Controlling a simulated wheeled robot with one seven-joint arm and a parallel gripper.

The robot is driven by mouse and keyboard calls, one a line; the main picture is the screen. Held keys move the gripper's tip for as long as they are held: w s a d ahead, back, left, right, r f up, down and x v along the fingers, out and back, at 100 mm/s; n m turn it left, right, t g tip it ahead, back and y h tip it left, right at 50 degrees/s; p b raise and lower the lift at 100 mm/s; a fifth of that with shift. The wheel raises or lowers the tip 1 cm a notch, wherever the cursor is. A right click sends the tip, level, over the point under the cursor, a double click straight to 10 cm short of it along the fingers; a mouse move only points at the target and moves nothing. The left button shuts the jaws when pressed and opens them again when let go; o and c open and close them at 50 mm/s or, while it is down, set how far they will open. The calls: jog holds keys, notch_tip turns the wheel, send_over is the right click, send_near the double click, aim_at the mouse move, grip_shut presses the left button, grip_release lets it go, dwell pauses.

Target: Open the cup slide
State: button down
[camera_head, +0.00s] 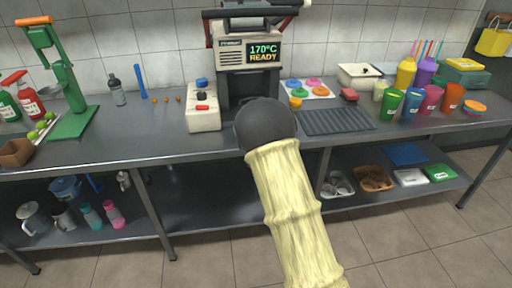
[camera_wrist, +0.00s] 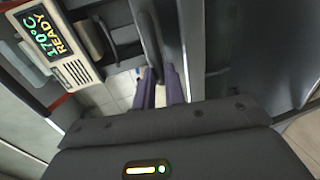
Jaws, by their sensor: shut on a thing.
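The press (camera_head: 246,45) stands at the back of the counter in the head view, with a lit display reading 170°C READY. Its lower opening is partly hidden by my dark wrist. In the wrist view the press (camera_wrist: 60,45) is at the upper left, turned on its side. My gripper (camera_wrist: 162,82) shows there as two narrow purple-grey fingers, close together, at a dark bar (camera_wrist: 150,42) on the press front. The fingers look shut on this bar. Which part of the cup slide the bar is cannot be told. My gripper is hidden in the head view.
A white control box (camera_head: 203,115) with coloured buttons stands left of the press. A dark ribbed mat (camera_head: 336,121) lies to its right, with several coloured cups beyond. A green hand press (camera_head: 62,85) is at the far left. The lower shelf (camera_head: 205,203) is bare in the middle.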

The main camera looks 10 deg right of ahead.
jog(key=shift+s, duration=0.25)
jog(key=c, duration=1.5)
grip_release()
jog(key=shift+a, duration=0.1)
jog(key=shift+s, duration=0.15)
jog(key=v, duration=1.1)
jog(key=shift+s+r, duration=0.1)
jog(key=shift+s, duration=0.2)
